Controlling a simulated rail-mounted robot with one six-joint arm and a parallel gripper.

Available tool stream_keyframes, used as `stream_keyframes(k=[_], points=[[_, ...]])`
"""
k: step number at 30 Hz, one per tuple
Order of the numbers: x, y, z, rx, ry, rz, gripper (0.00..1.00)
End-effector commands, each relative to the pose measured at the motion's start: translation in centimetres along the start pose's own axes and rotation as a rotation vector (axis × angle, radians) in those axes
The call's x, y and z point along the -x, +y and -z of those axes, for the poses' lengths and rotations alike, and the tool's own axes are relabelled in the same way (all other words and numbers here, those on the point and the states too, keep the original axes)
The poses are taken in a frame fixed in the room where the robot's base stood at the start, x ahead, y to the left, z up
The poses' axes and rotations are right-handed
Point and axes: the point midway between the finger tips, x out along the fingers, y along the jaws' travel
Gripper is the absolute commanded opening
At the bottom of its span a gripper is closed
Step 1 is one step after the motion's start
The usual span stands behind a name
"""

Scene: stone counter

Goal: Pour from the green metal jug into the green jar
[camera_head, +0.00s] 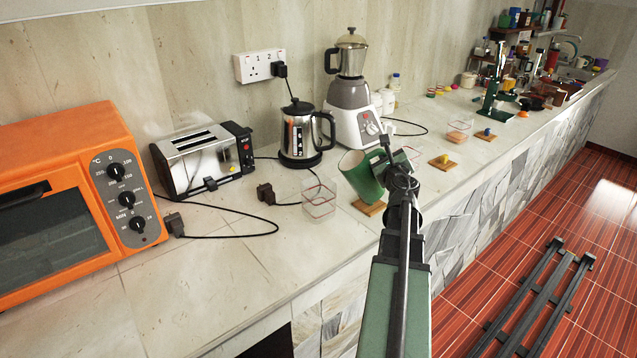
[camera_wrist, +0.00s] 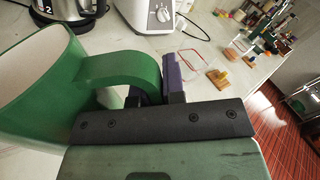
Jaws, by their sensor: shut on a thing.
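The green jug (camera_head: 360,178) is light inside and tilted, its mouth towards the left in the head view. It fills the left side of the wrist view (camera_wrist: 35,85), where its broad handle (camera_wrist: 120,70) reaches to the fingers. My gripper (camera_head: 384,158) is shut on this handle, at the jug's right side; its fingers show in the wrist view (camera_wrist: 155,85). A clear open container (camera_head: 319,203) with reddish edges stands on the counter to the left of and below the jug. I cannot make out a green jar with certainty in either view.
A kettle (camera_head: 301,135), blender (camera_head: 352,115), toaster (camera_head: 203,160) and orange oven (camera_head: 75,190) stand along the back and left. Wooden coasters (camera_head: 438,162) lie to the right, near another clear container (camera_head: 459,132). Black cables cross the counter; its front left is clear.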

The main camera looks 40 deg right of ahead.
Motion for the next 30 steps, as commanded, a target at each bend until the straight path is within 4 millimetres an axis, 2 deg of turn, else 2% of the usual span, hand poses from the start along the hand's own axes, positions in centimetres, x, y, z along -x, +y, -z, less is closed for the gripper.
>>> stream_keyframes(k=[9,30], points=[[0.0,0.6,-2.5,0.156,0.0,0.0,0.0],[0.1,0.8,-3.3,0.229,0.0,0.001,0.0]])
